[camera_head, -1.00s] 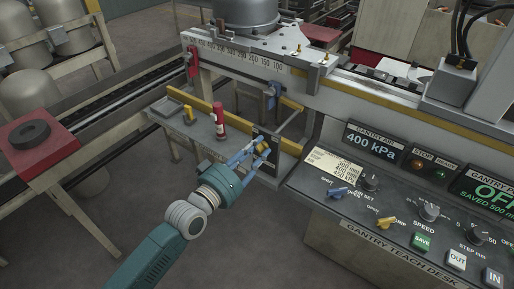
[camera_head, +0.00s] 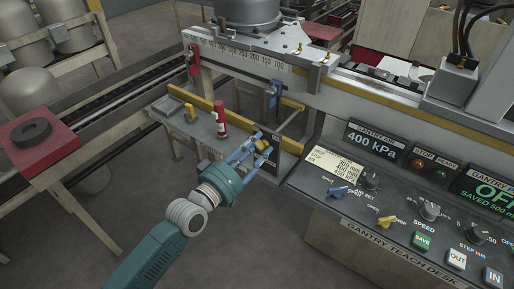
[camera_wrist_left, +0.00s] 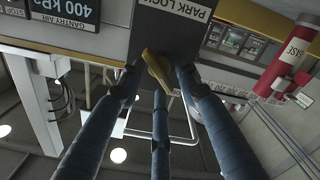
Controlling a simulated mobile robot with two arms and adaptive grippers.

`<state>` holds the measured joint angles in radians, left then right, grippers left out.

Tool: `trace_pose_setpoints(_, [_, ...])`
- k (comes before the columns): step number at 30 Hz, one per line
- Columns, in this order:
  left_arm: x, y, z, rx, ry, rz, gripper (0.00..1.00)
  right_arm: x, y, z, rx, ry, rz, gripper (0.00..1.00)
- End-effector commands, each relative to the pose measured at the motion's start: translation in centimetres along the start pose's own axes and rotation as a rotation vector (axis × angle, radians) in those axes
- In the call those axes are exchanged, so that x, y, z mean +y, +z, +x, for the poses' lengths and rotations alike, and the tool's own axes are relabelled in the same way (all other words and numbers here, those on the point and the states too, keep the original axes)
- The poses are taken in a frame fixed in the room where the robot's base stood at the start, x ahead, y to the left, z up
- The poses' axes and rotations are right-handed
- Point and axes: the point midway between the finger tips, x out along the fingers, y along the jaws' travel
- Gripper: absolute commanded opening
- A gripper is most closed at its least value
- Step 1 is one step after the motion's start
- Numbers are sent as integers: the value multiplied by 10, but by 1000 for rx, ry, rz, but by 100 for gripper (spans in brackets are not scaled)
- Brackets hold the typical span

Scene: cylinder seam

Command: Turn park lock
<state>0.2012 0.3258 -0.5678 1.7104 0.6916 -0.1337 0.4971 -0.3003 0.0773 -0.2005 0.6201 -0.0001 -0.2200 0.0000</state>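The park lock is a yellow knob (camera_wrist_left: 156,68) on a dark plate labelled PARK LOCK (camera_wrist_left: 186,10) in the left wrist view. The knob is tilted there, its lower end leaning right. In the head view the knob is mostly hidden by my left gripper (camera_head: 258,148) at the front of the grey bench. My left gripper's blue fingers (camera_wrist_left: 160,85) stand apart around the knob, with visible gaps on the left side and below. The right finger is close to the knob; I cannot tell whether it touches. My right gripper is in neither view.
A red grease tube (camera_head: 221,124) stands close behind-left of the gripper and shows in the wrist view (camera_wrist_left: 290,62). A yellow block (camera_head: 190,114) sits farther left. The gantry teach desk (camera_head: 400,250) is on the right. The floor in front is free.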

Motion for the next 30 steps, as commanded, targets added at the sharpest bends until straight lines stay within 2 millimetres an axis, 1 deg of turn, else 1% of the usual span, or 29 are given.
trace_pose_setpoints(3, [0, 0, 0, -1, 0, 1, 33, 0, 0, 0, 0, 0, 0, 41])
trace_pose_setpoints(6, [0, 1, -1, -1, 0, 1, 33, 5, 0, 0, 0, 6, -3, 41])
trace_pose_setpoints(8, [0, 1, -4, -2, -1, 1, 33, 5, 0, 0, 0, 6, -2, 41])
trace_pose_setpoints(10, [-2, 2, -12, -3, -3, 1, 33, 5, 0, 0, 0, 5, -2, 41])
trace_pose_setpoints(14, [-2, 2, -37, -5, -3, 1, 33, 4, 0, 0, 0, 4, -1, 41])
trace_pose_setpoints(18, [-1, 2, -68, -4, -2, 2, 33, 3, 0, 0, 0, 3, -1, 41])
trace_pose_setpoints(21, [-2, 2, -88, -4, -3, 1, 33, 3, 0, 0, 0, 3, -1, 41])
trace_pose_setpoints(25, [-2, 1, -107, -3, -3, 0, 33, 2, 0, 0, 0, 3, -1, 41])
trace_pose_setpoints(30, [-1, 0, -119, -1, 0, 0, 33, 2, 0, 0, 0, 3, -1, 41])
